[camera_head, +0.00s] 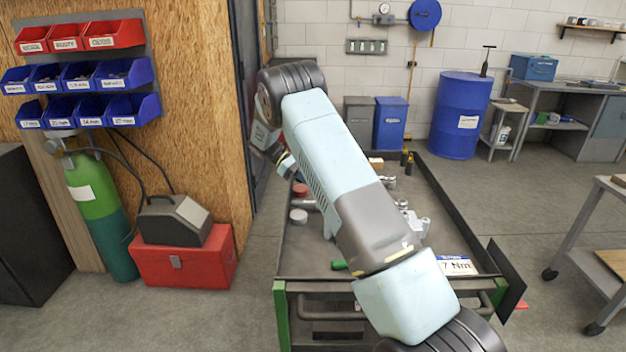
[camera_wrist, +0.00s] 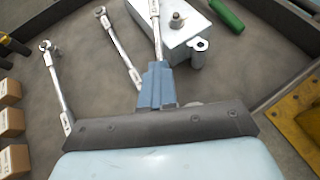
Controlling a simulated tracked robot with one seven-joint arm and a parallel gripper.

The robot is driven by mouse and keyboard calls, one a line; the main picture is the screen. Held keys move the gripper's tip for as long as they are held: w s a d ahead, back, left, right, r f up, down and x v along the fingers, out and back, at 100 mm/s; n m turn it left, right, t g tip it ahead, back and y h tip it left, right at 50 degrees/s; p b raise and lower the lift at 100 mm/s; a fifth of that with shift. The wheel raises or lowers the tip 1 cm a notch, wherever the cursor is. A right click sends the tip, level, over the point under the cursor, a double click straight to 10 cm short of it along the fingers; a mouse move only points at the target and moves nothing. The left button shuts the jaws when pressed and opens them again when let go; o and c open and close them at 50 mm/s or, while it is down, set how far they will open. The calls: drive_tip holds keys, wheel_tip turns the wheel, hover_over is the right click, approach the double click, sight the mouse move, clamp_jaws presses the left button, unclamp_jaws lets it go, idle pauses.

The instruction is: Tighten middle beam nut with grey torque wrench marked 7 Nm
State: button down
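My gripper (camera_head: 288,165) hangs over the left side of a dark tool cart. In the wrist view its blue-grey fingers (camera_wrist: 157,88) are close together and point at a silver wrench (camera_wrist: 153,25). The wrench's shaft runs up out of the picture; I cannot tell whether the fingers hold it or it lies below them. Two more silver wrenches, a left one (camera_wrist: 56,85) and a middle one (camera_wrist: 121,48), lie on the cart. I cannot read a torque mark on any of them. A sign ending in "7 Nm" (camera_head: 458,265) is at the cart's near right. No beam nut is in view.
The cart tray (camera_head: 305,262) has raised rims. A grey block (camera_wrist: 180,40), a metal socket (camera_wrist: 198,52), a green handle (camera_wrist: 226,16) and small cardboard boxes (camera_wrist: 10,122) surround the wrenches. A wooden wall (camera_head: 205,100) stands left of the cart; floor is open at right.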

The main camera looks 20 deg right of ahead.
drive_tip(key=shift+s+a+n+t, duration=0.3)
drive_tip(key=shift+s+a, duration=0.1)
drive_tip(key=shift+w+d+m+g+y, duration=0.4)
drive_tip(key=shift+w+d+m+g, duration=0.4)
drive_tip(key=shift+w+d, duration=0.5)
drive_tip(key=shift+s+a+n+t+h, duration=0.6)
drive_tip(key=shift+s+a+n+t, duration=0.2)
drive_tip(key=shift+s+a, duration=0.55)
drive_tip(key=shift+d, duration=0.1)
drive_tip(key=shift+w+d+m+g+y, duration=0.7)
drive_tip(key=shift+w+d+m, duration=0.2)
drive_tip(key=shift+w+d, duration=0.4)
drive_tip(key=shift+a, duration=0.15)
